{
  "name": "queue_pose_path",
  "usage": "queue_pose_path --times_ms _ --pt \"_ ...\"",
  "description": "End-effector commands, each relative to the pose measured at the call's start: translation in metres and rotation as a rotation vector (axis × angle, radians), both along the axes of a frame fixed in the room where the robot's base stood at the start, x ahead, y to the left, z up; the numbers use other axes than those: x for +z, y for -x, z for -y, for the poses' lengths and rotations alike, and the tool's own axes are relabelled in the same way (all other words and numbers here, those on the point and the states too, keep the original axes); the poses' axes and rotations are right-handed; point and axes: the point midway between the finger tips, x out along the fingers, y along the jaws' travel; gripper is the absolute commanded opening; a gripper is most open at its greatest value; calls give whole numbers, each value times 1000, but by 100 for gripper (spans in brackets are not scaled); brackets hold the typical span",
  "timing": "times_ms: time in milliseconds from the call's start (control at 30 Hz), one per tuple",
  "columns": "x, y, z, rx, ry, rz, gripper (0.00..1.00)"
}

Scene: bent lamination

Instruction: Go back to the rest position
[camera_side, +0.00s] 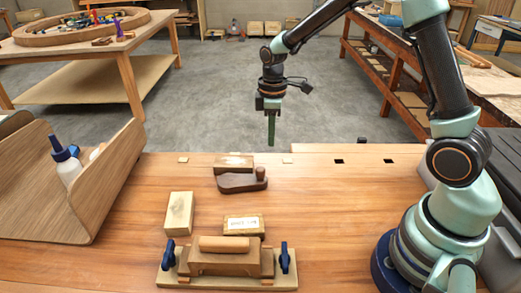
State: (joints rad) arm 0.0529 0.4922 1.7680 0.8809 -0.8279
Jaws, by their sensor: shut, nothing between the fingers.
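My gripper (271,128) hangs pointing down in the upper middle of the side view. Its green fingers are shut with nothing between them. It is above and apart from the far edge of the wooden bench (330,215). On the bench below it is a dark wooden hand plane-like tool (240,182). A bending form (225,262) with a wooden block on top and two blue-handled clamps (168,252) stands at the front of the bench.
A pale wooden block (179,213) and a labelled block (243,225) lie behind the form. The bench's right middle is clear. Other tables (75,50) stand behind.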

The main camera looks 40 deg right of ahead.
Motion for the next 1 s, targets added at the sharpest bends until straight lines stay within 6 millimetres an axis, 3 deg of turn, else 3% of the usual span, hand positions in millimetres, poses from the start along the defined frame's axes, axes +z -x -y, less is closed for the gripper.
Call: queue_pose_path --times_ms 267,433,700,1000 --pt "25 2 -1 -18 1 13 0" --pt "60 16 -4 -114 -1 81 0" --pt "119 59 -12 -343 -33 225 0" --pt "153 112 -19 -589 -111 376 0"
